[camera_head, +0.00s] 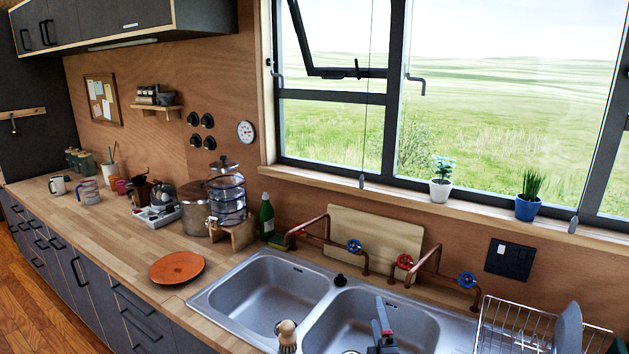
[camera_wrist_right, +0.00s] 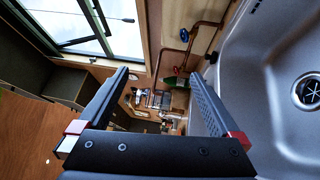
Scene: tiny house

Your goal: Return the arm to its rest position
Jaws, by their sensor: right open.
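My right gripper (camera_head: 381,318) shows at the bottom of the head view, over the right basin of the sink (camera_head: 333,312). In the right wrist view its two fingers (camera_wrist_right: 158,76) stand wide apart with nothing between them. The rest of my right arm is mostly out of the head view. My left arm and gripper are not in view.
Copper taps (camera_head: 430,268) and a cutting board (camera_head: 376,238) stand behind the sink. A wire dish rack (camera_head: 515,325) is to its right, and a dish brush (camera_head: 287,335) is at its front. An orange plate (camera_head: 177,267) lies on the wooden counter (camera_head: 105,232). Bare counter shows around it.

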